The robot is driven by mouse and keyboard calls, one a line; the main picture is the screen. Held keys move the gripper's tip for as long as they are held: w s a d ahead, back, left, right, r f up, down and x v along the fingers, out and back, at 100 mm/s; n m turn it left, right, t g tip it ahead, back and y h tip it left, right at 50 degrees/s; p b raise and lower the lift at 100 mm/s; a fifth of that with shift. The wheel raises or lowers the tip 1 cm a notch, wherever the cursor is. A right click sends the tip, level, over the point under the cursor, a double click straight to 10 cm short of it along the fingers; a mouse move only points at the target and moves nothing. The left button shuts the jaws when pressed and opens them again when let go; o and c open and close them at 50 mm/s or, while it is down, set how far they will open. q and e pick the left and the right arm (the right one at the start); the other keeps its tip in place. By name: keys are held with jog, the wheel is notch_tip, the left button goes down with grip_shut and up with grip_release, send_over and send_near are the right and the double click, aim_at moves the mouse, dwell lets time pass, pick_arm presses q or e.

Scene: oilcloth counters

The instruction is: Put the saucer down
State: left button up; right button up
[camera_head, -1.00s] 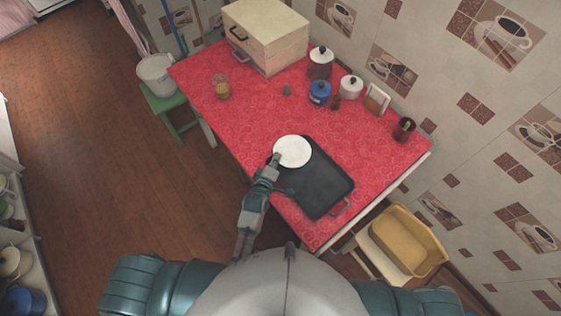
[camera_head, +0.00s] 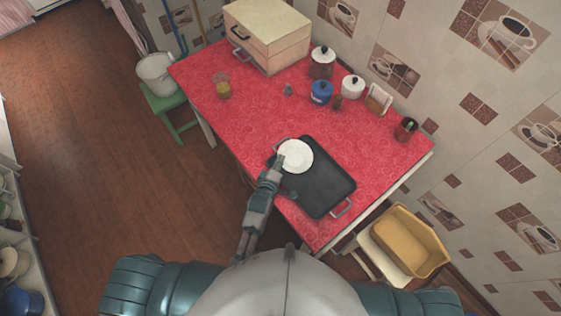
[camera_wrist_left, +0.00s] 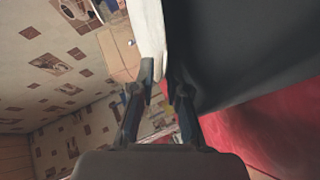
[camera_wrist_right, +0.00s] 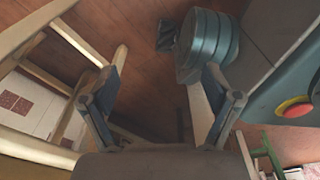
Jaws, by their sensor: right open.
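The white saucer (camera_head: 296,156) is over the far left part of a dark tray (camera_head: 322,190) on the red table. My left gripper (camera_head: 278,165) is at the saucer's near left rim. In the left wrist view the saucer (camera_wrist_left: 150,25) shows nearly edge-on, its rim between the fingers of my left gripper (camera_wrist_left: 160,75), which look shut on it. The dark tray surface fills the right of that view. I cannot tell whether the saucer touches the tray. My right gripper (camera_wrist_right: 162,78) is open and empty, away from the table.
The red table (camera_head: 240,125) has free room left of the tray. A glass (camera_head: 222,88), a blue canister (camera_head: 320,92), a white pot (camera_head: 352,87) and a wooden box (camera_head: 268,40) stand farther back. A yellow bin (camera_head: 405,240) sits on a chair at right.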

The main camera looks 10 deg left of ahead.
jog(key=shift+s+a, duration=0.1)
jog(key=shift+a, duration=0.25)
pick_arm(q)
jog(key=shift+r, duration=0.35)
jog(key=v, duration=0.3)
jog(key=shift+s+d+p, duration=0.15)
jog(key=shift+d+p, duration=0.05)
jog(key=shift+p, duration=0.15)
jog(key=v, duration=0.9)
jog(key=shift+a+p, duration=0.15)
jog(key=shift+p, duration=0.2)
pick_arm(e)
jog(key=s, duration=0.1)
jog(key=s+d, duration=0.1)
jog(key=s, duration=0.2)
jog(key=shift+d+f, duration=0.15)
jog(key=shift+f, duration=0.2)
